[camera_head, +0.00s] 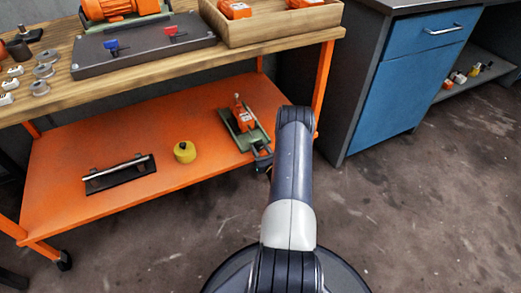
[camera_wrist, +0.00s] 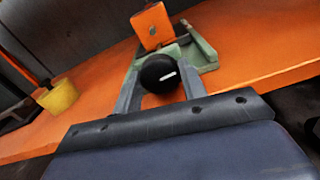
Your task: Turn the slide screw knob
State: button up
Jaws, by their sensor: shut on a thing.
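The slide screw knob (camera_wrist: 160,74) is a black ball with a white mark. In the wrist view it sits between the two fingers of my gripper (camera_wrist: 160,88), which is shut on it. Behind it is the green slide base (camera_wrist: 205,52) with an orange block (camera_wrist: 152,26) on top. In the head view the green slide (camera_head: 232,132) with its orange part (camera_head: 240,116) stands at the right end of the orange lower shelf. There my gripper (camera_head: 262,158) reaches its near end, and the knob is hidden.
A yellow cylinder (camera_head: 185,152) and a black holder with a metal bar (camera_head: 118,175) lie on the orange shelf (camera_head: 80,150) to the left. The wooden worktop (camera_head: 240,58) is above. A blue cabinet (camera_head: 410,85) stands at right. The floor in front is clear.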

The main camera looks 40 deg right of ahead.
jog(key=shift+f+m+b, duration=0.15)
jog(key=shift+m+b, duration=0.6)
jog(key=shift+m, duration=0.15)
jog(key=shift+m+b, duration=0.5)
jog(key=shift+m, duration=0.9)
jog(key=o, duration=1)
jog(key=shift+s, duration=0.1)
jog(key=p+v, duration=0.3)
jog(key=v, duration=0.7)
jog(key=shift+s, duration=0.3)
